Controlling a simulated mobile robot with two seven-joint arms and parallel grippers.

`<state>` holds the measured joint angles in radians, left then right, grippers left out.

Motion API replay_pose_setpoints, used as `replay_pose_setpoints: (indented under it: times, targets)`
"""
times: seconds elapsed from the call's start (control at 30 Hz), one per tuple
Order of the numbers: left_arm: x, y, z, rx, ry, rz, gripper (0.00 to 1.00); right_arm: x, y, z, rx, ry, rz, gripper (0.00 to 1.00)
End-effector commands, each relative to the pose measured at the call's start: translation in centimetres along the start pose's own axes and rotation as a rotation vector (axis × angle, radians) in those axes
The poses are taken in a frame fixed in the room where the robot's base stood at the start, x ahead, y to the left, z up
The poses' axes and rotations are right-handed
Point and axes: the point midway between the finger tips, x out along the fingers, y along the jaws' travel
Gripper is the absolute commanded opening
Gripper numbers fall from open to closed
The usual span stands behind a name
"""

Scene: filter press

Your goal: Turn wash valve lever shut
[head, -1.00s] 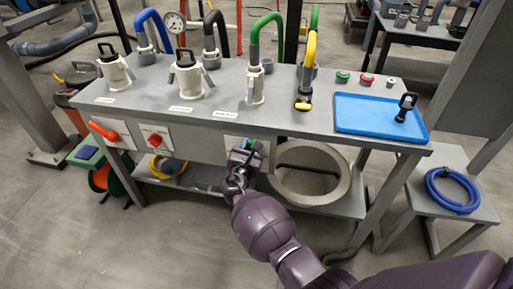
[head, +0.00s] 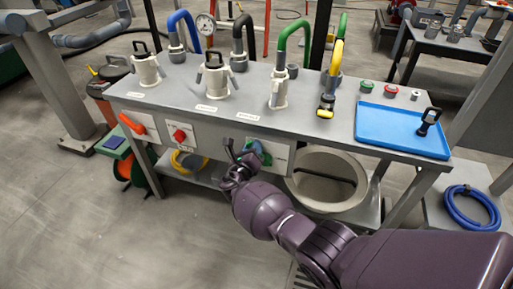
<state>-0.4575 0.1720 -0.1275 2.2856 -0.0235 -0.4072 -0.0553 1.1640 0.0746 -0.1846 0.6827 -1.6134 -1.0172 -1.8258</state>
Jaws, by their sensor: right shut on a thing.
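The wash valve lever appears to be the green-blue handle (head: 261,152) on a white panel (head: 278,157) on the bench front. My right gripper (head: 243,154) comes from below and is shut on this handle. The gripper hides part of the handle and its pivot, so its exact angle is hard to tell. My left gripper is out of view.
An orange lever (head: 131,124) and a red knob (head: 180,135) are on the bench front, left of my gripper. Several valves and hoses and a blue tray (head: 396,132) are on top.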

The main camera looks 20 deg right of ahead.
Motion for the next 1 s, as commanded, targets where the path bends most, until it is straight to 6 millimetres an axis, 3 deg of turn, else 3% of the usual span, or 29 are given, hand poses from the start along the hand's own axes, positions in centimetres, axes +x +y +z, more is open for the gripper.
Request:
replay_pose_setpoints:
  times: [0.3, 0.87, 0.9, 1.0]
  targets:
    - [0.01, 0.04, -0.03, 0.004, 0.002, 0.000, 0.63, 0.07, 0.83, -0.19, -0.127, 0.002, -0.001, 0.00]
    - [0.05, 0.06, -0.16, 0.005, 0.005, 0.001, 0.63, 0.04, 1.02, -0.29, -0.160, 0.001, 0.000, 0.00]
    - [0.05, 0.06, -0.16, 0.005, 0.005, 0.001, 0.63, 0.04, 1.02, -0.29, -0.159, 0.001, 0.000, 0.32]
    - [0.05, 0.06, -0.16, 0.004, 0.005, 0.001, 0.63, 0.03, 1.03, -0.26, -0.158, 0.001, 0.000, 0.48]
